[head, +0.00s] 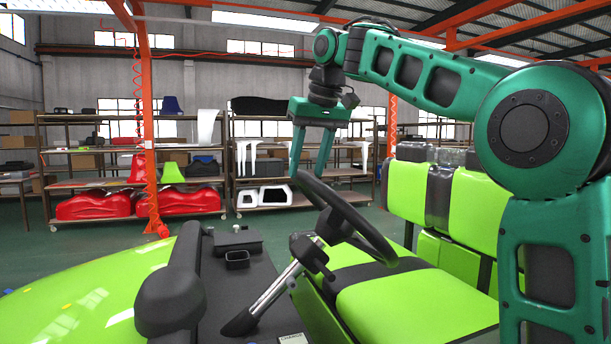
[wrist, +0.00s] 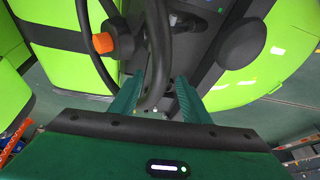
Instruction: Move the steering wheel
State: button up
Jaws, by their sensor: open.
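The black steering wheel (head: 372,240) sits tilted on its silver column (head: 272,292) above the cart's dark dashboard. My gripper (head: 308,172) points down at the upper left part of its rim. The jaws are open. In the wrist view, a black rim section (wrist: 155,50) shows between the two green fingers of my gripper (wrist: 158,82), with space on the right side. I cannot tell whether a finger touches it. The wheel's hub is partly hidden behind the rim in the head view.
The green cart body (head: 85,300) is at the lower left, and a green seat (head: 410,305) lies right of the column. Green seat backs (head: 470,208) stand behind. Shelves (head: 270,120) with red and white parts line the background. An orange post (head: 147,120) rises at left.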

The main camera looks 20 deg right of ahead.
jog(key=shift+x, duration=1)
grip_shut()
jog(key=shift+s, duration=0.1)
